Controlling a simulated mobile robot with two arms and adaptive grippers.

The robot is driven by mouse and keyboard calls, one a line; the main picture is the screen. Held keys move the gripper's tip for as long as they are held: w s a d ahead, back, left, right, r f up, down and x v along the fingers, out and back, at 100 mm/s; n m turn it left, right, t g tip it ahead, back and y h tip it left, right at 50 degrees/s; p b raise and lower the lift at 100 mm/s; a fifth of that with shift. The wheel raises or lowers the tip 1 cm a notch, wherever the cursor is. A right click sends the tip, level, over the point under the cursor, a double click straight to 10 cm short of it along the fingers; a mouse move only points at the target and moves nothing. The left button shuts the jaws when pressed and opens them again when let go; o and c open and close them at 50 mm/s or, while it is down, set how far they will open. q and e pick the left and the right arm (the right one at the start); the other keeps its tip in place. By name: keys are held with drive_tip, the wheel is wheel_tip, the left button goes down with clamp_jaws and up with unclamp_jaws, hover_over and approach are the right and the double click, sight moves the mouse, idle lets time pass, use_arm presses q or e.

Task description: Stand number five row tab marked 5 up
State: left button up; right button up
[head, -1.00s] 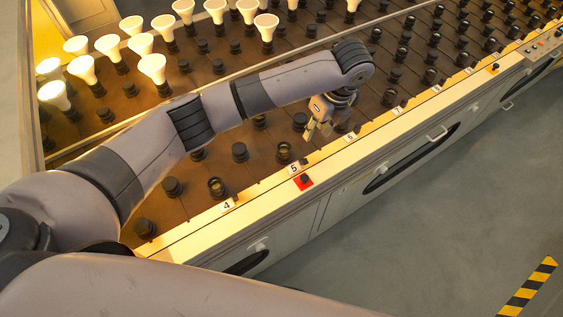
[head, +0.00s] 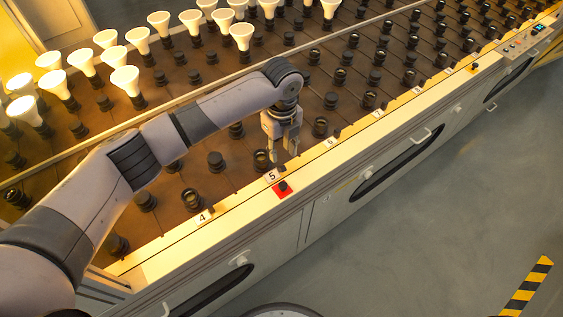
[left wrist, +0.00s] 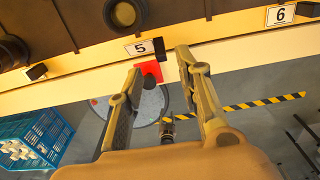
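The number 5 label (head: 272,175) is on the cream front rail of the bulb rack; it also shows in the left wrist view (left wrist: 145,47). A small black tab (left wrist: 159,49) sits right beside it, between my fingertips in the picture; I cannot tell whether it lies flat or stands. A red square (head: 278,192) with a dark knob is on the rail just in front of the label. My left gripper (head: 287,160) points down above the rail by the label, fingers apart, seemingly empty. It also shows in the left wrist view (left wrist: 160,66). My right gripper is out of view.
The number 4 label (head: 203,217) and number 6 label (head: 331,142) flank it along the rail. Black sockets (head: 216,161) fill the rack behind, with lit bulbs (head: 125,80) farther back. A blue crate (left wrist: 35,138) stands on the floor.

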sight(282, 166)
use_arm(q)
wheel_tip(282, 166, down, 7)
drive_tip(key=shift+r, duration=0.1)
drive_tip(key=shift+c, duration=0.6)
clamp_jaws()
